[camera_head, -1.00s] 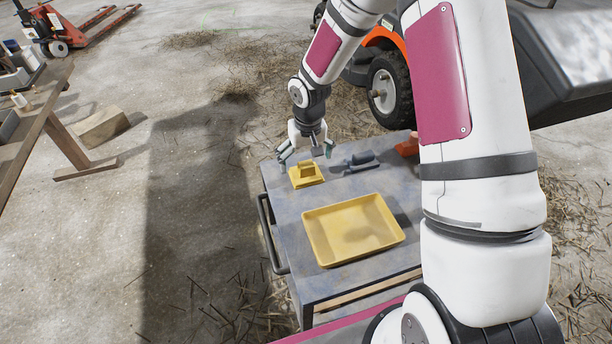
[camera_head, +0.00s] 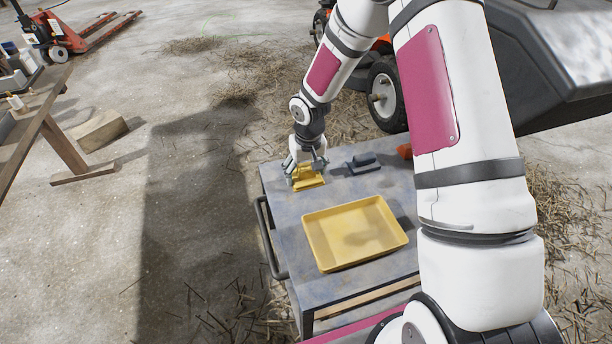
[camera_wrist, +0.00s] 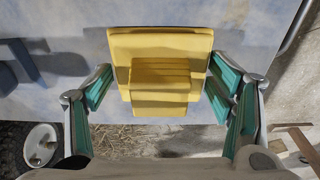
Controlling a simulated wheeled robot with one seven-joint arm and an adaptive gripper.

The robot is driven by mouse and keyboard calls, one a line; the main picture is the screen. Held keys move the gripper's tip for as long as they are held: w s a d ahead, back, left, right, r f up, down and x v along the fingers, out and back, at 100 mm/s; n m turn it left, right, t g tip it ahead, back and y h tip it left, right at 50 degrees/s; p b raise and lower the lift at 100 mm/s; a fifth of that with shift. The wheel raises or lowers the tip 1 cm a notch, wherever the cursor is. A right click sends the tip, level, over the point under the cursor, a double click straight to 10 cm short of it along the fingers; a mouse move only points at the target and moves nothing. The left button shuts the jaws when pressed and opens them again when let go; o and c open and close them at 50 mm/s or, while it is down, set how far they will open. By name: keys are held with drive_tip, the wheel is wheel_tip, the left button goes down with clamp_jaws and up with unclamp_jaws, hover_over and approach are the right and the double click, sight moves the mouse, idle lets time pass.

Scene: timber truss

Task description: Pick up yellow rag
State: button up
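The yellow rag (camera_head: 309,181) lies folded near the far left corner of a blue-grey cart top (camera_head: 290,225). It has a wide flat base and a narrower raised fold on top. My gripper (camera_head: 306,168) is right above and around it, pointing down. In the wrist view the rag (camera_wrist: 160,75) sits between the two green-padded fingers of my gripper (camera_wrist: 158,80). The fingers are spread, with small gaps showing between the pads and the raised fold. Contact with the flat base cannot be told.
A yellow tray (camera_head: 355,235) lies on the cart nearer to me. A dark blue-grey tool (camera_head: 363,163) and an orange-red item (camera_head: 404,151) lie right of the rag. The cart has a dark side handle (camera_head: 268,238). A wheeled machine's tyre (camera_head: 388,95) stands close behind.

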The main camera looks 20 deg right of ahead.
sight(306, 167)
wheel_tip(306, 167, up, 10)
drive_tip(key=p, duration=0.3)
drive_tip(key=shift+p, duration=0.35)
